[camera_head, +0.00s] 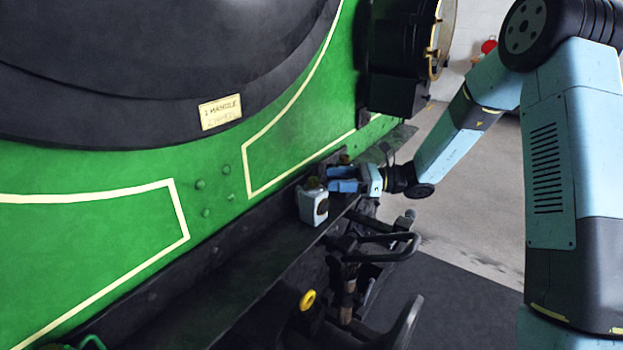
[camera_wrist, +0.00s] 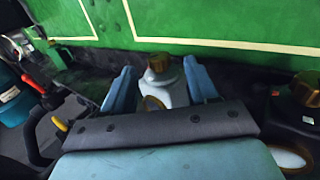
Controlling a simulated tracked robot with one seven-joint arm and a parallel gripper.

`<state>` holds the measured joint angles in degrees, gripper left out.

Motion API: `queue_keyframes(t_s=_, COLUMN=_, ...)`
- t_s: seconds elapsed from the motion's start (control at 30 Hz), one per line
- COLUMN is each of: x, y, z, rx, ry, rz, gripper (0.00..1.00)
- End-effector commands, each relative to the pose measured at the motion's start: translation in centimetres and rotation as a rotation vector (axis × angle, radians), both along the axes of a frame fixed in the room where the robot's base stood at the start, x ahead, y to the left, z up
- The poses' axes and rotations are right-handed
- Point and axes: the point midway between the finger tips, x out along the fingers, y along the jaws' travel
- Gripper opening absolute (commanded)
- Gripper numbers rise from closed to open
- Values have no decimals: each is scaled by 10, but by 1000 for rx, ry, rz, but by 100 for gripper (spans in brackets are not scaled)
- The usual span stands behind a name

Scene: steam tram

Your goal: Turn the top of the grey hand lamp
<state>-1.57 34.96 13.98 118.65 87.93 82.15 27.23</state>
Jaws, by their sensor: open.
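The grey hand lamp (camera_head: 308,210) is a small pale box with a dark round face, standing upright on the black ledge (camera_head: 245,288) along the green tank. Its brownish-gold top (camera_wrist: 158,64) shows in the wrist view above the grey lamp body (camera_wrist: 174,90). My gripper (camera_head: 333,185) is beside the lamp's upper part in the head view, coming from the right. In the wrist view my gripper (camera_wrist: 160,75) is open, with one blue finger on each side of the lamp. I cannot tell whether either finger touches it. The lamp's lower part is hidden by the gripper there.
A dark object with a brass cap (camera_wrist: 306,88) stands close on the right in the wrist view. The green tank wall (camera_head: 205,170) is just behind the ledge. Black levers (camera_head: 385,243) and a yellow ring (camera_head: 308,300) are below the ledge. Open floor lies right.

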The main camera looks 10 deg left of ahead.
Motion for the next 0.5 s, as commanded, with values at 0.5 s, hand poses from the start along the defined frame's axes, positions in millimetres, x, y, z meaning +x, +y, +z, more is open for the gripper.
queue_keyframes(t_s=0.5, x=-13, y=62, z=0, rx=-1, ry=-1, rz=1, gripper=58)
